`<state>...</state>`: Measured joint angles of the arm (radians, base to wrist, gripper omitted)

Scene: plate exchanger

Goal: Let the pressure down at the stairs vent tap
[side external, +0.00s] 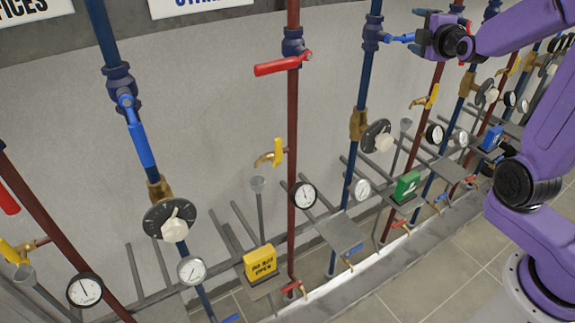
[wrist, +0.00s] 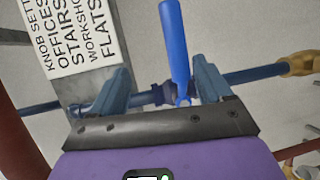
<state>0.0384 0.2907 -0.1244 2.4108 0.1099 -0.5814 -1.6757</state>
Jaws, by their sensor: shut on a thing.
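My gripper (side external: 418,37) is at the top right, shut on the blue lever (side external: 399,38) of a valve on a blue pipe (side external: 365,85). The lever stands across the pipe. In the wrist view the blue lever (wrist: 176,45) shows between my fingers, with the pipe behind. A brass vent tap with a yellow handle (side external: 278,152) is on the middle red pipe (side external: 291,120), above a grey funnel (side external: 258,184). My gripper is apart from it. A sign, cut off and apparently reading STAIRS (side external: 196,5), hangs up left; which pipes it names I cannot tell.
A red lever (side external: 277,67) sticks out left from the middle red pipe. Dials and gauges (side external: 305,195) line the pipes. A yellow DO NOT OPEN block (side external: 260,262) and a green block (side external: 407,188) sit on low plates. Open floor (side external: 450,275) lies at the lower right.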

